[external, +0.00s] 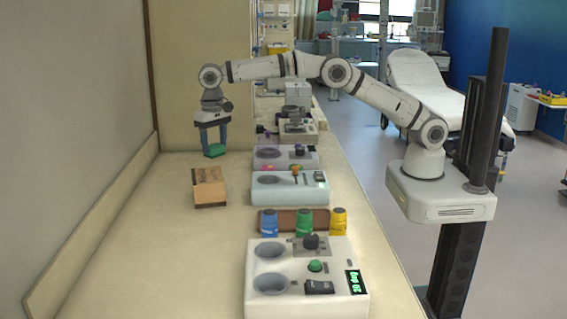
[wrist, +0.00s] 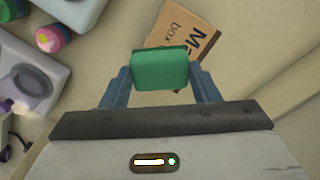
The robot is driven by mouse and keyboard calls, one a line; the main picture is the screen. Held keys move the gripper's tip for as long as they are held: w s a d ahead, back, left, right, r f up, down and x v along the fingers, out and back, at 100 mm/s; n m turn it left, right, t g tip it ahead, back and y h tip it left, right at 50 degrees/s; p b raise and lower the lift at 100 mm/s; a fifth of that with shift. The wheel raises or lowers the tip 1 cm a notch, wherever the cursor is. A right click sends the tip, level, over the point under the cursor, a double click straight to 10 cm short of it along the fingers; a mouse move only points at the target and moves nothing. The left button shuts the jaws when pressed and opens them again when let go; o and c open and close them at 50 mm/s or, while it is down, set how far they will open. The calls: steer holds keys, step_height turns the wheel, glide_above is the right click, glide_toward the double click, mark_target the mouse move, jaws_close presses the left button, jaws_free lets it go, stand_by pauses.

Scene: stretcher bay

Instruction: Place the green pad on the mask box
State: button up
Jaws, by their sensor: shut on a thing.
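The green pad (external: 214,150) is held between the blue fingers of my gripper (external: 211,143), above the counter in the external view. In the wrist view the pad (wrist: 160,70) sits between the fingertips of my gripper (wrist: 161,75). The mask box (external: 209,189) is a brown box lying on the counter, nearer the camera than the gripper in the external view. In the wrist view the mask box (wrist: 176,26) shows beyond the pad, with its printed label partly hidden by the pad. The pad is apart from the box in the external view.
Several devices with round wells line the right side of the counter, including a pale blue one (external: 290,188) and a white one (external: 305,280) with a green display. Blue, green and yellow containers (external: 304,222) stand between them. The counter left of the box is clear.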

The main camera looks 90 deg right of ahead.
steer(key=shift+f+p, duration=0.4)
steer(key=shift+f, duration=2.85)
steer(key=o, duration=1)
steer(key=shift+f, duration=0.15)
steer(key=shift+c, duration=0.2)
